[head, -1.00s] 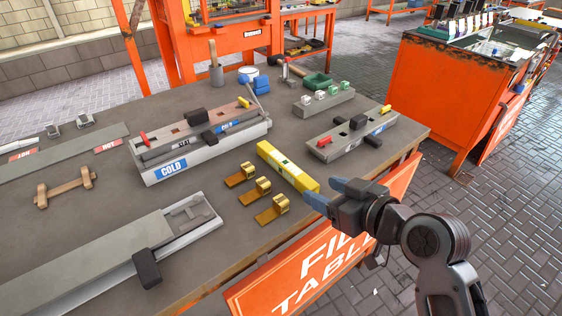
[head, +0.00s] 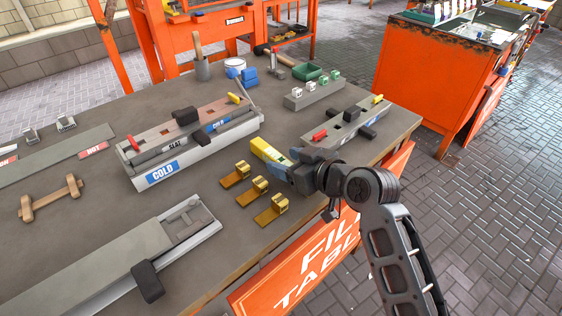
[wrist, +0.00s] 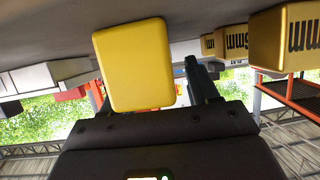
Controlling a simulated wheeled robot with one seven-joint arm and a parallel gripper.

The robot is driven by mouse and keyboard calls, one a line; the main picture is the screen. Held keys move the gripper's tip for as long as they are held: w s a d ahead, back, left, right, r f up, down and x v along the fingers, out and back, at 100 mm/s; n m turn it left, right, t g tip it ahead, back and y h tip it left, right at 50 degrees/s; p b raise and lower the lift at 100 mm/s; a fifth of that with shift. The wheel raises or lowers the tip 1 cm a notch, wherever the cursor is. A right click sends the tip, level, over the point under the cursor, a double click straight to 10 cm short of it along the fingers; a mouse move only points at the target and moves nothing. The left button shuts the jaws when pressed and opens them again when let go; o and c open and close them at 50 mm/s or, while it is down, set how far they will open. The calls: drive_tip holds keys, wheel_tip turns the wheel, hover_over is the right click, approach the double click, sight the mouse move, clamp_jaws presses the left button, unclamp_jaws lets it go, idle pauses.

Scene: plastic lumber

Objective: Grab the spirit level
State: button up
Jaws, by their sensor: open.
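The spirit level (head: 260,147) is a yellow bar lying on the grey table, partly covered by my gripper in the head view. My gripper (head: 281,162) is open and low over the table at the level's near end. In the wrist view the yellow end of the level (wrist: 137,65) is large and close, between the two fingers of my gripper (wrist: 148,85). I cannot tell whether either finger touches it.
Several brass brackets (head: 256,192) stand just left of my gripper. The COLD tray (head: 165,170) lies beyond them, and a grey fixture (head: 340,132) stands on the right. The orange-signed front edge (head: 320,250) is near my arm.

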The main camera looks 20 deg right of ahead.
drive_tip(key=shift+w+a+f, duration=0.1)
drive_tip(key=shift+w+f, duration=0.1)
drive_tip(key=shift+w, duration=0.2)
clamp_jaws()
drive_tip(key=shift+r, duration=0.1)
idle(0.3)
